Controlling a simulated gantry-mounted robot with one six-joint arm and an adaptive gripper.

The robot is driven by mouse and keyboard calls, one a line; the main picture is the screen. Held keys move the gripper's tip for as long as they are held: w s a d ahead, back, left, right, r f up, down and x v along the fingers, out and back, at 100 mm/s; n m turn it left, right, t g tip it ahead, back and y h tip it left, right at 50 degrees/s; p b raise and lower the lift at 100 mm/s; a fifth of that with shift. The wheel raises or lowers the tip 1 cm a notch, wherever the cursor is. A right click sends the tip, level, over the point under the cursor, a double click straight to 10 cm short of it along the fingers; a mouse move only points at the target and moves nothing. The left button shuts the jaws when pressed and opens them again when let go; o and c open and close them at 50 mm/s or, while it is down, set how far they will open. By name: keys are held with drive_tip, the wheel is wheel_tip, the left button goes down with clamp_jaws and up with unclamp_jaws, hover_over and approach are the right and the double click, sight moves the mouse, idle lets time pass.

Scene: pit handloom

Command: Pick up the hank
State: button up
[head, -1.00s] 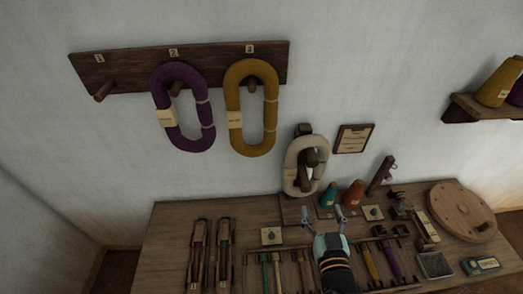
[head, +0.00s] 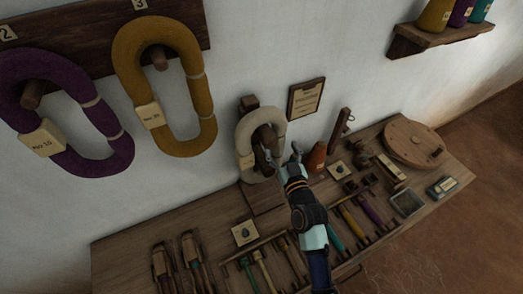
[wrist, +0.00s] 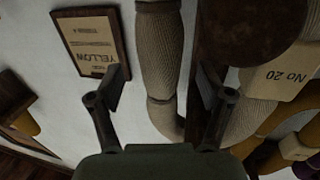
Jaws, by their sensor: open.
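A cream hank (head: 243,132) with a paper tag hangs as an upright loop on a dark wooden stand (head: 249,102) at the back of the bench. My gripper (head: 283,157) is open and empty at its right side. In the wrist view, one strand of the cream hank (wrist: 160,55) passes between the open fingers of my gripper (wrist: 164,86), with gaps on both sides. The other strand, beyond the dark stand post, bears a tag reading No 20 (wrist: 277,78). My gripper hides part of the hank's lower right in the head view.
A purple hank (head: 104,116) and a mustard hank (head: 128,60) hang on a wall rack (head: 85,42) at left. A framed placard (head: 306,98) hangs right of the stand. An orange cone (head: 316,157) stands close to my gripper. Tools and a round wooden disc (head: 413,143) lie on the bench.

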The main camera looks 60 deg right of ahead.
drive_tip(key=x, duration=0.3)
drive_tip(key=shift+w+r, duration=0.1)
drive_tip(key=shift+c, duration=0.3)
drive_tip(key=c, duration=1.3)
drive_tip(key=shift+r, duration=0.1)
